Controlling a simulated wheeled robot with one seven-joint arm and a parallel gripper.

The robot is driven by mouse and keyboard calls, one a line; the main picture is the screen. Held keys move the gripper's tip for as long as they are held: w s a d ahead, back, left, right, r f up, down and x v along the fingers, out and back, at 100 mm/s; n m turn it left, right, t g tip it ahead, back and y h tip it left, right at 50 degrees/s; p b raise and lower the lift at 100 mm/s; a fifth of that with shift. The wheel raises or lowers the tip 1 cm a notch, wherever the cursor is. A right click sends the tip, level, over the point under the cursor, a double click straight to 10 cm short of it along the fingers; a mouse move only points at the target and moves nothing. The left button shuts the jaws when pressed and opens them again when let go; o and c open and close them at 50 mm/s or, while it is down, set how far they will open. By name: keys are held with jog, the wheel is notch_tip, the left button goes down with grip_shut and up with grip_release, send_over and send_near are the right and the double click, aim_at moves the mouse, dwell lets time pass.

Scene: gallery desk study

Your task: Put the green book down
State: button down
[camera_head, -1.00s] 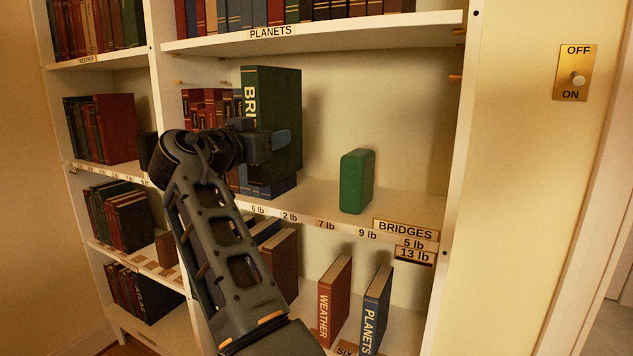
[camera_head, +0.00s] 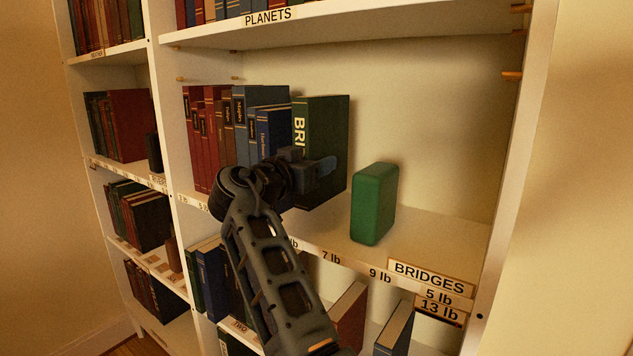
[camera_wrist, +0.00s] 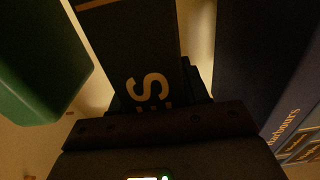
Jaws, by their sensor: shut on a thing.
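The green book (camera_head: 330,125) is dark green with gold lettering starting "BRI" on its spine. It stands upright on the middle shelf level, just right of a row of books. My gripper (camera_head: 318,170) is shut on its lower spine end. I cannot tell whether its bottom edge touches the shelf board. In the wrist view the book's spine (camera_wrist: 130,45) shows a letter "S" between the jaws, with a gap on each side.
A bright green block (camera_head: 374,203) stands right of the book, apart from it; it also shows in the wrist view (camera_wrist: 38,60). A blue book (camera_head: 272,135) is close on the left. The shelf edge has a "BRIDGES" label (camera_head: 431,277). Another shelf board (camera_head: 360,28) is overhead.

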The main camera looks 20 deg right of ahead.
jog(key=shift+a+f+p, duration=0.1)
jog(key=shift+f+p, duration=0.25)
jog(key=shift+f, duration=1.6)
jog(key=shift+f, duration=0.1)
jog(key=c, duration=0.6)
grip_release()
jog(key=shift+f, duration=0.1)
jog(key=shift+o, duration=0.2)
jog(key=shift+r, duration=0.2)
jog(key=b+v, duration=0.2)
jog(key=v, duration=1)
jog(key=shift+b, duration=0.35)
jog(key=shift+f, duration=0.15)
